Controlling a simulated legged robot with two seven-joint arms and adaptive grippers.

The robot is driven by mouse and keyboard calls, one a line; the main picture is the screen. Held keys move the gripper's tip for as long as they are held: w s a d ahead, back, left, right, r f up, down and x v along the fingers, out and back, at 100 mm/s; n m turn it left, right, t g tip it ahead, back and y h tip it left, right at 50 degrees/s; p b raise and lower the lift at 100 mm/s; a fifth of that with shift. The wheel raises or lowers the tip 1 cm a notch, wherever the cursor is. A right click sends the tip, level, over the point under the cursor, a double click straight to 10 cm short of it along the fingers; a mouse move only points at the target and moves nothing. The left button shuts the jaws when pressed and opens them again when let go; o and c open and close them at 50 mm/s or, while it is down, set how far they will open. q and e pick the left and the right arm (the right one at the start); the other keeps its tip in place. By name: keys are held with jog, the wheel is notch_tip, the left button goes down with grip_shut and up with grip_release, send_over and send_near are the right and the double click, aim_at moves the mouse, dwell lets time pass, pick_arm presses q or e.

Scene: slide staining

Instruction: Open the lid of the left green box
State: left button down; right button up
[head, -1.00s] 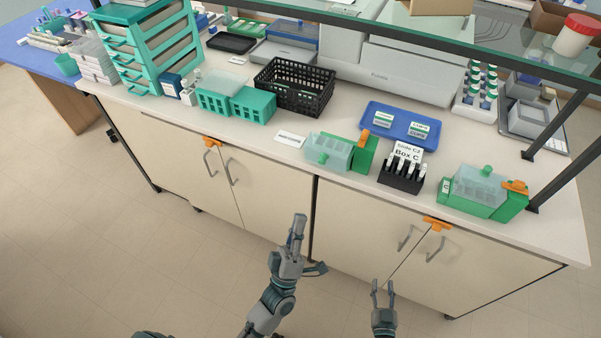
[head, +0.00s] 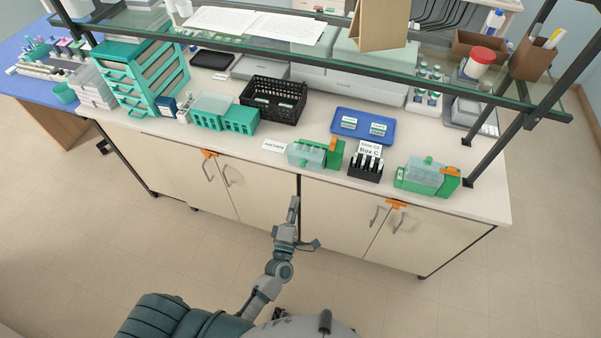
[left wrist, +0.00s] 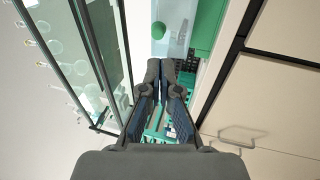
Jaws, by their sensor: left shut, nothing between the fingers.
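The left green box (head: 331,158) stands near the front edge of the bench in the head view. The lid also shows at the top of the left wrist view (left wrist: 176,36), with the green knob (left wrist: 158,30) beyond my fingertips. My left gripper (head: 294,202) is shut and empty. In the head view it appears in front of the cabinet doors, below the box and apart from it. Its closed fingers show in the left wrist view (left wrist: 161,66). My right gripper is not in view.
A second green box (head: 448,184) stands to the right. Between them is a black rack (head: 365,173) labelled Box C, with a blue tray (head: 363,126) behind. A black basket (head: 273,95) stands left. A glass shelf (head: 400,70) overhangs the back of the bench.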

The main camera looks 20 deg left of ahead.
pick_arm(q)
jog(key=p, duration=0.2)
send_near(306, 160)
jog(key=w, duration=0.4)
jog(key=shift+w+a+r, duration=0.1)
jog(key=shift+w+a, duration=0.45)
jog(key=shift+a, duration=0.05)
jog(key=shift+d+r, duration=0.1)
jog(key=shift+d, duration=0.05)
jog(key=shift+w+r+p, duration=0.25)
jog(key=shift+w+r, duration=0.05)
jog(key=shift+r, duration=0.25)
jog(key=shift+w+r+p, duration=0.25)
jog(key=shift+r, duration=0.25)
